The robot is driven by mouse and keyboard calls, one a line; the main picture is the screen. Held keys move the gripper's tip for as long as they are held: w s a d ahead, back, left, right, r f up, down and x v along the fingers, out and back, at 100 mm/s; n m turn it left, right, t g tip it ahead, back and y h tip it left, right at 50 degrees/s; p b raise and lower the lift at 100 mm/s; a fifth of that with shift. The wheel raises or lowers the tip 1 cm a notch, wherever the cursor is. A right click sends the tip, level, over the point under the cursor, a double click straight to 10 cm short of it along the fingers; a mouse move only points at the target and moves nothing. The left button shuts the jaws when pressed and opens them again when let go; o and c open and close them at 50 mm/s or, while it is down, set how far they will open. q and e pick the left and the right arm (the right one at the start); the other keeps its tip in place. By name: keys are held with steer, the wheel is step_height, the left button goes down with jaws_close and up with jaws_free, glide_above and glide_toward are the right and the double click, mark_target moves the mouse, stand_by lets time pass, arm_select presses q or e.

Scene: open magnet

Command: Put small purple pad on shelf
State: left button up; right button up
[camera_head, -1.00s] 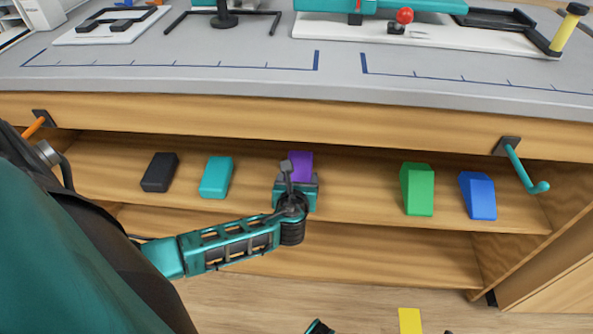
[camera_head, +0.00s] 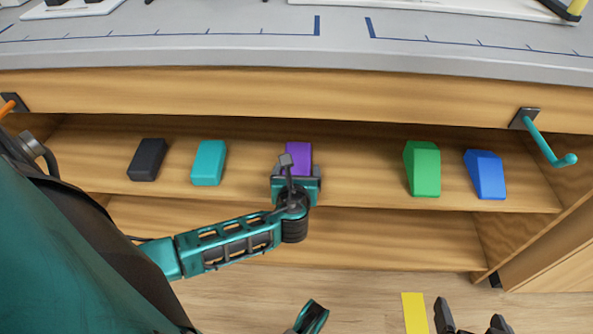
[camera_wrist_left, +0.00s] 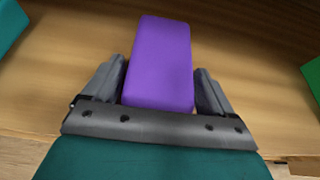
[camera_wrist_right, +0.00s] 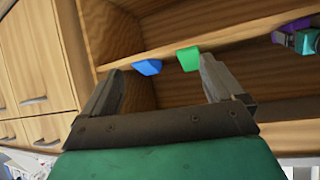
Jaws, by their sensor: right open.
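The purple pad (camera_head: 299,156) is between the fingers of my left gripper (camera_head: 296,182), at the shelf (camera_head: 365,188) under the worktop. In the left wrist view the pad (camera_wrist_left: 160,65) fills the gap between both fingers, which appear to touch its sides. Its near end faces the palm. Whether its underside rests on the shelf is hidden. In the right wrist view the pad (camera_wrist_right: 282,36) shows at the upper right. My right gripper (camera_head: 472,318) is open and empty, low in the head view, well in front of the shelf.
On the same shelf are a black pad (camera_head: 147,160) and a teal pad (camera_head: 209,163) to the left, and a green block (camera_head: 422,168) and a blue block (camera_head: 485,174) to the right. A teal hook (camera_head: 540,138) sticks out at the right.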

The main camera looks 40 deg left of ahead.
arm_select(q)
steer(key=shift+o, duration=1.1)
arm_select(e)
steer(key=shift+d+f, duration=0.1)
steer(key=shift+f, duration=0.05)
steer(key=shift+s, duration=0.1)
arm_select(q)
steer(key=shift+r, duration=0.15)
steer(key=s+d+r+n+g+h+p, duration=0.15)
steer(key=s+d+n+h+p, duration=0.35)
steer(key=s+d+n, duration=0.7)
step_height(320, 180, up, 5)
steer(key=s+d+n+h, duration=0.1)
steer(key=n+h, duration=0.4)
steer(key=n, duration=1)
steer(key=shift+s+d+t, duration=0.3)
steer(key=shift+d+t, duration=0.05)
steer(key=shift+d, duration=0.55)
arm_select(e)
steer(key=shift+s+d+r+h, duration=0.15)
steer(key=shift+d+r, duration=0.15)
steer(key=shift+r, duration=0.25)
steer(key=shift+s+d+r+h, duration=0.15)
steer(key=shift+d+r, duration=0.1)
steer(key=shift+r, duration=0.3)
